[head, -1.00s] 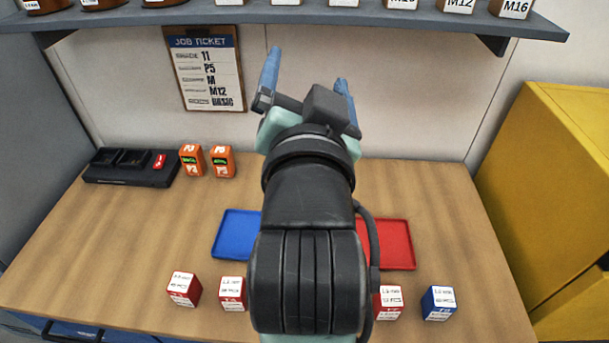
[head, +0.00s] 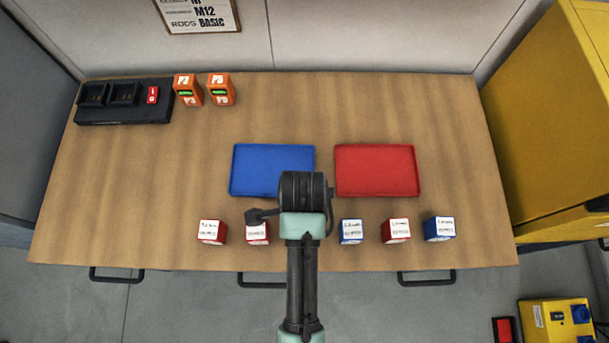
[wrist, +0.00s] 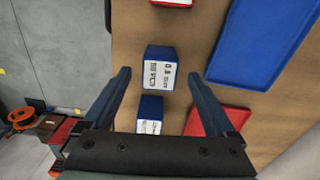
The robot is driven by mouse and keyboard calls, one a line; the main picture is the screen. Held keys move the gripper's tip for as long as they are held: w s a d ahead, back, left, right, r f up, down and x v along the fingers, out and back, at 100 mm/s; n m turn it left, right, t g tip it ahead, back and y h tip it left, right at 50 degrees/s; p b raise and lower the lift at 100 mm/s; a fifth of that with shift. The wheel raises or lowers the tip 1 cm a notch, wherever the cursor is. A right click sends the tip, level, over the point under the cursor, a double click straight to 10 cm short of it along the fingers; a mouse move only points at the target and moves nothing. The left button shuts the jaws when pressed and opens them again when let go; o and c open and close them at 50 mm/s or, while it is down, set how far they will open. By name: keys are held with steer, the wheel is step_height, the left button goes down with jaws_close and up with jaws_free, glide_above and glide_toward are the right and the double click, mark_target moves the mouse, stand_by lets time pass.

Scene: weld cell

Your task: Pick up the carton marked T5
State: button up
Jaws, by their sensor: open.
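My gripper (wrist: 164,78) is open and empty in the wrist view, pointing down at the row of cartons. A blue carton (wrist: 160,66) with a white label reading about 0.8 mm shows between the two fingers, beyond the tips and apparently untouched. In the head view my arm hides that spot. A second blue carton (wrist: 150,112) is partly behind the gripper body; it also shows in the head view (head: 350,232). A red carton (wrist: 172,2) is cut off at the top. I cannot read T5 on any carton.
Red cartons (head: 212,232) (head: 257,233) (head: 396,231) and a blue carton (head: 439,229) line the bench front. A blue tray (head: 272,169) and a red tray (head: 377,170) lie behind them. Orange batteries (head: 188,90) and a black charger (head: 124,102) stand at the back left.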

steer(key=shift+d+f+p, duration=0.1)
steer(key=shift+f+p, duration=0.55)
steer(key=shift+f, duration=2.35)
jaws_close()
